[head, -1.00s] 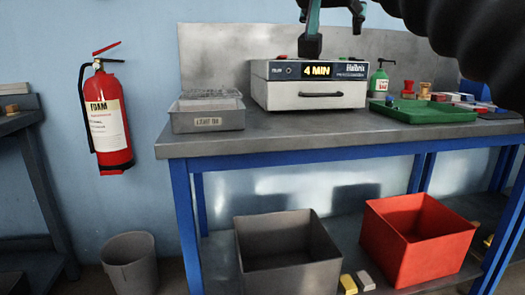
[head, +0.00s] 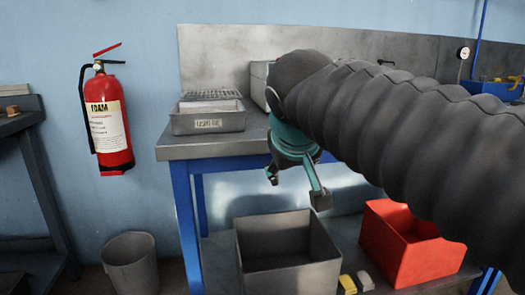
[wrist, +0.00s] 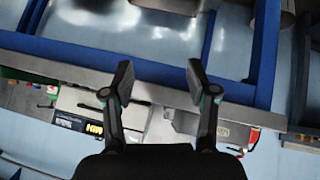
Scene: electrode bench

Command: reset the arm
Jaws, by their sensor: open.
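My gripper (head: 296,190) hangs in front of the bench's front edge in the head view, above the grey bin. Its jaws are spread apart with nothing between them. In the wrist view the two fingers of my gripper (wrist: 160,78) are also apart and empty, with the bench edge and blue frame behind them. My dark, ribbed arm crosses the right half of the head view and hides most of the benchtop. The oven-like box with a lit display (wrist: 93,129) shows upside down in the wrist view; in the head view only its left corner shows.
A metal tray labelled "LIGHT" something (head: 208,121) stands on the bench's left end. A grey bin (head: 290,272) and a red bin (head: 395,265) stand below. A fire extinguisher (head: 108,120) hangs on the wall. A waste basket (head: 131,265) stands on the floor.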

